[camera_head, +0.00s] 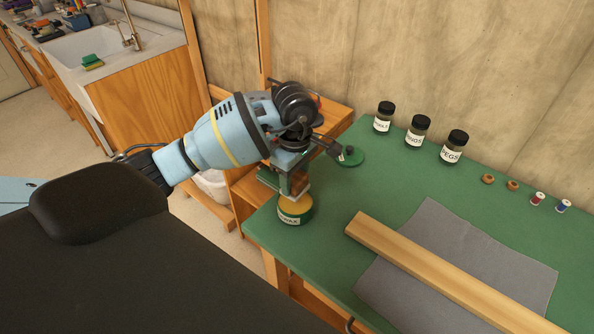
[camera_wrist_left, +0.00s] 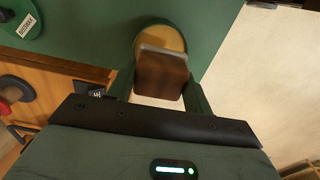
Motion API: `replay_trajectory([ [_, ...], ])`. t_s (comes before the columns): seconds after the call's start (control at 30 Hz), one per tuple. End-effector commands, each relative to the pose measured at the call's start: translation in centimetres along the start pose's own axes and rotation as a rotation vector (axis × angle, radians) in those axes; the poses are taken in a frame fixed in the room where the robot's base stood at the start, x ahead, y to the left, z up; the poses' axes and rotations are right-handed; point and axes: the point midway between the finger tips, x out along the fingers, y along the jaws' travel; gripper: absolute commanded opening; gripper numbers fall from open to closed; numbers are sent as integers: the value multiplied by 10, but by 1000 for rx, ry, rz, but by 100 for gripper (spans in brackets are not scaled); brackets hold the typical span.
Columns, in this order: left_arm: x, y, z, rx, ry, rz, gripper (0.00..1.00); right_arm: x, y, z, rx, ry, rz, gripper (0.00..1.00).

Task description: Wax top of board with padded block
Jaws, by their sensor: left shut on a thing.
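My left gripper (camera_head: 291,181) is shut on the padded block (camera_wrist_left: 162,74), a brown wooden block with a pale edge. The block is held over the open wax tin (camera_head: 295,213), a green round tin with yellowish wax, at the near left corner of the green table. In the left wrist view the block overlaps the tin's wax (camera_wrist_left: 176,37); I cannot tell whether they touch. The tin's green lid (camera_head: 351,157) lies behind it, also in the left wrist view (camera_wrist_left: 18,17). The board (camera_head: 440,272), a long pale wooden bar, lies to the right. My right gripper is not in view.
A grey cloth (camera_head: 440,228) lies under the board on the green table (camera_head: 385,175). Three black-capped jars (camera_head: 419,130) stand along the back, with small rings and thread spools (camera_head: 537,199) to their right. A sink counter (camera_head: 150,55) is at the back left.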

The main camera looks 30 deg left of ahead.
Motion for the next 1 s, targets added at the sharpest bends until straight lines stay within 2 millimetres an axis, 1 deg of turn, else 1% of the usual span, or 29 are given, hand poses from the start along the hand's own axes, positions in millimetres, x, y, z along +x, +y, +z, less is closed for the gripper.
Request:
replay_trajectory([
  [0.03, 10, -1, 0, 1, -1, -5, 32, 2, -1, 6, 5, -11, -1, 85],
  [0.1, 17, -1, 0, 1, -2, -6, 32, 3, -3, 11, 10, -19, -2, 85],
  [0.3, 33, -1, 0, 2, -1, -3, 32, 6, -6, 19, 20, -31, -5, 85],
  [0.43, 35, 0, 0, 1, -1, 0, 32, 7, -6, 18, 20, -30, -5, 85],
  [0.67, 34, 0, 0, 1, -1, 2, 32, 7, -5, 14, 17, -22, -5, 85],
  [1.0, 34, 0, 0, 0, 0, 2, 32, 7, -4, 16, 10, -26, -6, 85],
])
